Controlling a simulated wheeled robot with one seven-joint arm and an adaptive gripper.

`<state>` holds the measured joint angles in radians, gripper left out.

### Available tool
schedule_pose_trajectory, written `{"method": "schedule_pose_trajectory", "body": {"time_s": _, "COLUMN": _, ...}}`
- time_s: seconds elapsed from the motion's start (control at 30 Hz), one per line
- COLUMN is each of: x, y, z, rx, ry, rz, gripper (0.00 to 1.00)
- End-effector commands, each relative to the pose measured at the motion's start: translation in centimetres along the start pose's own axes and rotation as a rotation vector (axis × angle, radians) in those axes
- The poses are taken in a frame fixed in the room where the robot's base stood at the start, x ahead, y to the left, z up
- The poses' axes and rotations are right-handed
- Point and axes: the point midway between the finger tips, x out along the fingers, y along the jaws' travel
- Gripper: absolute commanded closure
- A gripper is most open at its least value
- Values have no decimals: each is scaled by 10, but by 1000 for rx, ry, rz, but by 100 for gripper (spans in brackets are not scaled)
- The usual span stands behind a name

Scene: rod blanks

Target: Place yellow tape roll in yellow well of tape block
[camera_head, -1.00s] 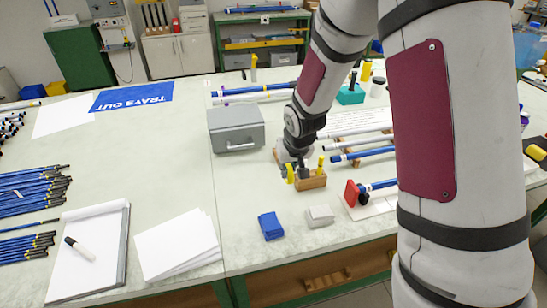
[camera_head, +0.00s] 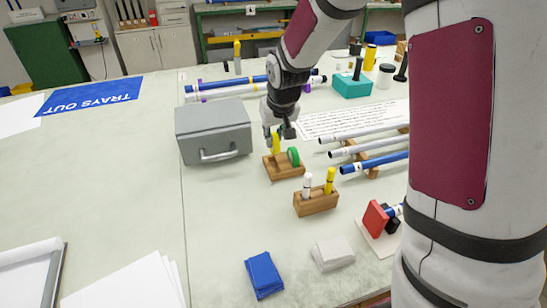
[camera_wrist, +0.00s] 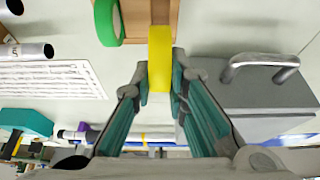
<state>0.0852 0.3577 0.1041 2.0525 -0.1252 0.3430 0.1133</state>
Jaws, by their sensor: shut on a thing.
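The yellow tape roll (camera_head: 276,143) is upright between the fingers of my gripper (camera_head: 280,131), which is shut on it. In the wrist view the roll (camera_wrist: 160,60) sits edge-on between the two teal fingers (camera_wrist: 160,88). The wooden tape block (camera_head: 285,172) is under the roll, and the roll is at its left part. The block also shows at the top of the wrist view (camera_wrist: 138,22). A green tape roll (camera_head: 293,157) stands upright in the block's right part. The yellow well is hidden, and I cannot tell whether the roll touches the block.
A grey metal box (camera_head: 213,132) stands close left of the block. A wooden holder (camera_head: 316,203) with a white and a yellow marker is in front. Rods on a rack (camera_head: 375,160) lie to the right. Blue (camera_head: 264,274) and grey (camera_head: 333,254) cloths lie nearer.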

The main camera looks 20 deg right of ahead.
Motion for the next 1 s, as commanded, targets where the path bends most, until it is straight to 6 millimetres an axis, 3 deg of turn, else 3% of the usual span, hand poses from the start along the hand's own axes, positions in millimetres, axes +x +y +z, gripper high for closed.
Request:
{"method": "schedule_pose_trajectory", "body": {"time_s": 0.1, "x": 17, "y": 0, "z": 7, "rx": 0, "ry": -2, "rz": -1, "gripper": 100}}
{"method": "schedule_pose_trajectory", "body": {"time_s": 0.27, "x": 26, "y": 0, "z": 11, "rx": 1, "ry": 1, "rz": -1, "gripper": 100}}
{"method": "schedule_pose_trajectory", "body": {"time_s": 0.53, "x": 56, "y": -1, "z": 24, "rx": 0, "ry": -2, "rz": 0, "gripper": 100}}
{"method": "schedule_pose_trajectory", "body": {"time_s": 0.93, "x": 61, "y": 0, "z": 25, "rx": 1, "ry": 1, "rz": 0, "gripper": 100}}
{"method": "schedule_pose_trajectory", "body": {"time_s": 0.97, "x": 61, "y": 0, "z": 25, "rx": 1, "ry": 2, "rz": 0, "gripper": 81}}
{"method": "schedule_pose_trajectory", "body": {"time_s": 1.0, "x": 60, "y": 0, "z": 25, "rx": 1, "ry": 1, "rz": 0, "gripper": 72}}
